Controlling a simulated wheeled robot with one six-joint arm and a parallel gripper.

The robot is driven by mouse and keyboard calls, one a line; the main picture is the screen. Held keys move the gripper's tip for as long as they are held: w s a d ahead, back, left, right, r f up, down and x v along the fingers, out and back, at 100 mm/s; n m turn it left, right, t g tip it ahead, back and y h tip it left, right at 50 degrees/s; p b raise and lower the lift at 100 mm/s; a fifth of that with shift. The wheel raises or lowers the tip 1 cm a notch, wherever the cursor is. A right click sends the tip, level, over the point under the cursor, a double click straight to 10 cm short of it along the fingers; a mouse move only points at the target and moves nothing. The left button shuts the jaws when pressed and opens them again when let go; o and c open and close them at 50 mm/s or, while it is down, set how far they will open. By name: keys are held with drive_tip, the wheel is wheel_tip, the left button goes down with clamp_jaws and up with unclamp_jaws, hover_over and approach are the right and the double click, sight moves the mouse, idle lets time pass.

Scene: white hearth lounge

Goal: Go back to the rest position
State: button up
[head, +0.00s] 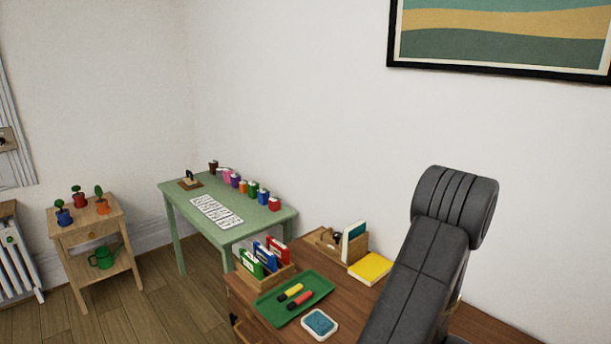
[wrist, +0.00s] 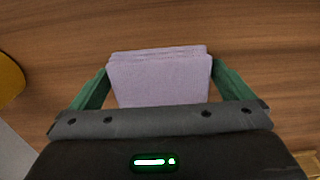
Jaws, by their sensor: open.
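My gripper (wrist: 160,68) shows in the wrist view with its two green fingers spread apart. A lilac stack of paper or notes (wrist: 160,80) lies between the fingers on the brown wooden desk top. The fingers stand beside its left and right edges, and I cannot tell whether they touch it. In the head view my dark grey arm reaches down over the right part of the desk (head: 341,276), and my gripper is hidden there.
A green tray (head: 268,307) with two markers, an ink pad (head: 319,323), a yellow book (head: 370,268) and a wooden organizer (head: 327,242) are on the desk, left of my arm. A green table (head: 257,218) and a plant stand (head: 83,231) stand farther left. The wall is behind.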

drive_tip(key=shift+r, duration=0.1)
wheel_tip(320, 180, up, 12)
wheel_tip(320, 180, down, 12)
drive_tip(key=shift+f, duration=0.1)
wheel_tip(320, 180, up, 10)
drive_tip(key=w+a+f+n+b, duration=0.1)
drive_tip(key=w+a+b, duration=0.2)
drive_tip(key=w+a, duration=0.2)
drive_tip(key=w+a+f+n+b, duration=0.1)
drive_tip(key=w+a+n+b, duration=0.1)
drive_tip(key=w, duration=0.8)
drive_tip(key=shift+a+b, duration=0.45)
drive_tip(key=shift+a, duration=0.95)
drive_tip(key=shift+s, duration=0.15)
